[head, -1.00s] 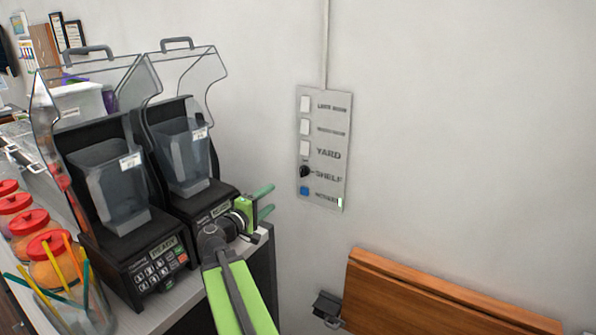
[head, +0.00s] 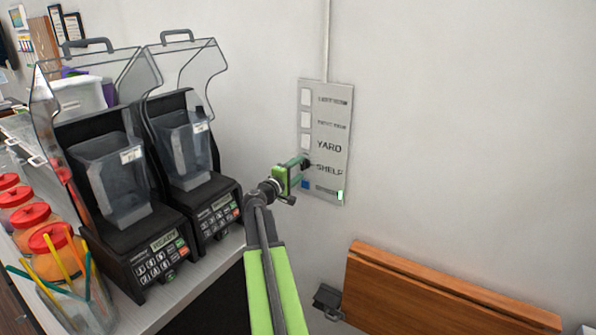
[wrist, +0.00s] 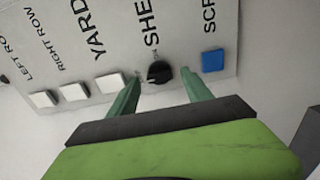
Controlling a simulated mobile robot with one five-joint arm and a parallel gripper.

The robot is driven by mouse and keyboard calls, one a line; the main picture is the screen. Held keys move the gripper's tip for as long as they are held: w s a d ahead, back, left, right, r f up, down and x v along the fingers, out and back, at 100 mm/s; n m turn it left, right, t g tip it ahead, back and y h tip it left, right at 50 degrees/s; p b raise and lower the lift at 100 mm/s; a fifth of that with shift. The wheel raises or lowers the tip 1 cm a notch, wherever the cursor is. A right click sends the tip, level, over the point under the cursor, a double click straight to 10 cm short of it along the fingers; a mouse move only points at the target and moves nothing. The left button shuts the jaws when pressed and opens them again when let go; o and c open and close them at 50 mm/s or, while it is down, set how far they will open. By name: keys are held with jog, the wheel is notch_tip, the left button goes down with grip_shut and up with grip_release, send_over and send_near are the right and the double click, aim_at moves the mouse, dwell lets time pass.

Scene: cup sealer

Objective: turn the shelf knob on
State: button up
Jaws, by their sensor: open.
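The shelf knob (wrist: 160,73) is a small black round knob on a grey wall panel (head: 338,120), beside the label SHELF. In the head view the knob (head: 306,164) is partly hidden by my gripper (head: 301,162), which reaches up to the panel. In the wrist view my gripper (wrist: 161,84) is open. Its two green fingers stand on either side of the knob, with gaps between them and it. The knob has a small light mark on its lower left side.
A blue button (wrist: 212,61) sits right of the knob in the wrist view, close to one finger. White switches (wrist: 110,83) sit to its left. Two black blenders (head: 190,160) stand on the counter at the left. A folded wooden board (head: 440,290) is on the wall below.

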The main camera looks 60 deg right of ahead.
jog(key=shift+d, duration=0.55)
jog(key=shift+c, duration=0.5)
